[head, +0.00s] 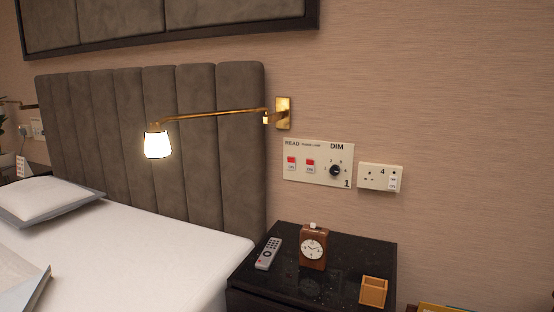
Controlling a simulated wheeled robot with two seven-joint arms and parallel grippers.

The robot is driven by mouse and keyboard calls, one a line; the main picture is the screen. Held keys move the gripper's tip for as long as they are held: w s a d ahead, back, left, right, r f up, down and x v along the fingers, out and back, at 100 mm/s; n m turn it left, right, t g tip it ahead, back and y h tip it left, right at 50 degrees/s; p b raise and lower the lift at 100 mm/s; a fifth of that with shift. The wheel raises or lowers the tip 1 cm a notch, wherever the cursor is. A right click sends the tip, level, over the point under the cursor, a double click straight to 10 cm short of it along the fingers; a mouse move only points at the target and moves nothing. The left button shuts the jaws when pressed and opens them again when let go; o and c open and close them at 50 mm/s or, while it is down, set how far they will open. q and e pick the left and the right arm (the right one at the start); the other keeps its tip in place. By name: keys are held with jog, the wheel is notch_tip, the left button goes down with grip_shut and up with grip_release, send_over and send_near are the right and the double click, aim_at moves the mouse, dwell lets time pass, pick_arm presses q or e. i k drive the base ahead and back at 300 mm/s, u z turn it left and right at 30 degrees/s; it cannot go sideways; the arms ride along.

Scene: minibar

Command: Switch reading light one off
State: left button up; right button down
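The reading light (156,144) on the near side of the bed is lit, its white shade hanging from a brass swing arm fixed to a brass wall plate (284,113). Below the plate, a cream switch panel (318,175) is on the wall, marked READ and DIM. It has two red-marked switches, a left one (291,163) and a right one (310,166), and a black dimmer knob (335,171). A figure 1 is printed at its lower right. The small switch labels are too small to read. Neither of my grippers is in view.
A dark bedside table (335,277) stands under the panel, with a remote (268,253), a wooden clock (313,247) and a small wooden box (373,291) on it. A socket plate (380,177) is right of the panel. The bed (165,242) fills the left.

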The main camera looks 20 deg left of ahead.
aim_at(291, 160)
jog(key=u, duration=0.55)
jog(key=i, duration=0.7)
jog(key=u, duration=0.5)
